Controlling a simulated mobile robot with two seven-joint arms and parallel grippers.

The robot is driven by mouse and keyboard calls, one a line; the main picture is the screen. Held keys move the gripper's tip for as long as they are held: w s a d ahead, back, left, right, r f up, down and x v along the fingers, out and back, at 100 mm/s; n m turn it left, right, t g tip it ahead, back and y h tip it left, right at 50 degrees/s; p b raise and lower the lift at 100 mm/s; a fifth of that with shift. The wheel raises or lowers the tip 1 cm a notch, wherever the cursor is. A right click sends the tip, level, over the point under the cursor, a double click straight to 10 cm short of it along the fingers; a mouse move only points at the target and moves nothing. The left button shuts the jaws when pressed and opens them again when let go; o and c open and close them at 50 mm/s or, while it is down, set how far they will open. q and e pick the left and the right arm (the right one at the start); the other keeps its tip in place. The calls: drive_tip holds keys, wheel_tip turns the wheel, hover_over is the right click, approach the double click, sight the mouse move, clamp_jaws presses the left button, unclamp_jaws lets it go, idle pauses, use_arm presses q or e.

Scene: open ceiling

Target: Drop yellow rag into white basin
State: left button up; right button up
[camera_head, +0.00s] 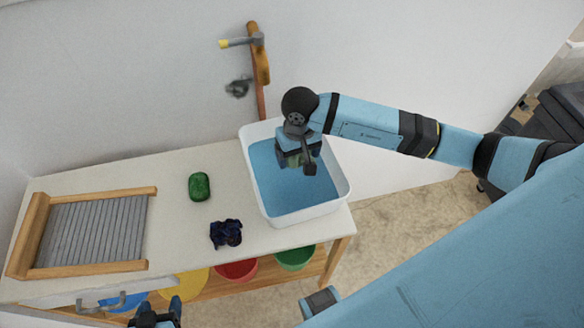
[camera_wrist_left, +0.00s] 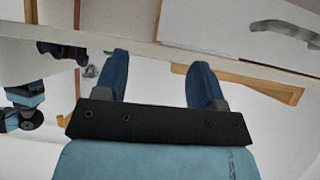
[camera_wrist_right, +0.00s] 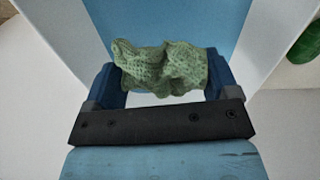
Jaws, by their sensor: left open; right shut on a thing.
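The white basin (camera_head: 331,205) stands at the right end of the counter, with a blue inside that looks like water. My right gripper (camera_head: 299,159) is over the basin, shut on a crumpled knitted rag (camera_wrist_right: 165,70). The rag looks pale green rather than yellow. In the right wrist view it sits between the two fingers (camera_wrist_right: 160,68), with blue and the white basin wall (camera_wrist_right: 60,30) behind it. I cannot tell whether it touches the water. My left gripper (camera_head: 160,309) is open and empty near the counter's front edge; it also shows in the left wrist view (camera_wrist_left: 160,66).
A washboard (camera_head: 90,232) lies at the counter's left. A tap (camera_head: 240,42) is on the wall. Coloured bins, one red (camera_head: 237,270), stand beneath the counter.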

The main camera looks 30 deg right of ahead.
drive_tip(key=shift+f, duration=0.1)
drive_tip(key=o, duration=0.8)
wheel_tip(320, 180, up, 14)
drive_tip(key=shift+d+f+b, duration=0.1)
drive_tip(key=shift+b, duration=0.45)
